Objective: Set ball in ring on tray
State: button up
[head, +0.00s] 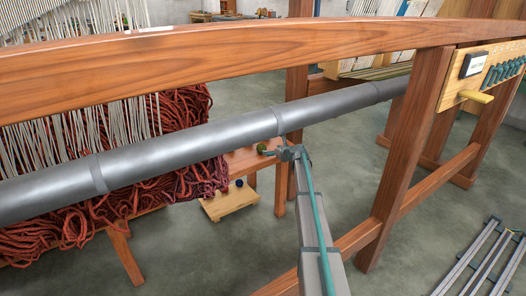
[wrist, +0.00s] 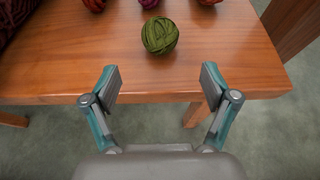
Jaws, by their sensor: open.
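A green ball of wool (wrist: 159,35) lies on the wooden bench top near its front edge in the wrist view. It shows small in the head view (head: 262,147), just left of my gripper (head: 283,152). In the wrist view my gripper (wrist: 158,72) is open and empty, its two fingers apart with the ball beyond and between them. A pale wooden tray (head: 232,204) stands low beside the bench in the head view, with a dark blue ball (head: 239,183) at it. A ring on the tray cannot be made out.
More wool balls, orange-red (wrist: 95,4), purple (wrist: 149,3) and red (wrist: 210,2), lie behind the green one. Tangled red yarn (head: 170,130) covers the bench's left. A grey loom roller (head: 190,145) and wooden beam (head: 230,55) cross in front. A loom post (head: 405,150) stands right.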

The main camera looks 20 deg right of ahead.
aim_at(264, 148)
jog(key=b+x, duration=0.1)
jog(key=x, duration=0.4)
jog(key=shift+w+d+f, duration=0.1)
jog(key=shift+w, duration=0.05)
jog(key=shift+r+b+x, duration=0.1)
jog(key=shift+b+x, duration=0.3)
jog(key=shift+x, duration=0.95)
jog(key=shift+r+b+x, duration=0.15)
jog(key=shift+b+x, duration=0.25)
jog(key=shift+x, duration=0.95)
jog(key=c, duration=1.4)
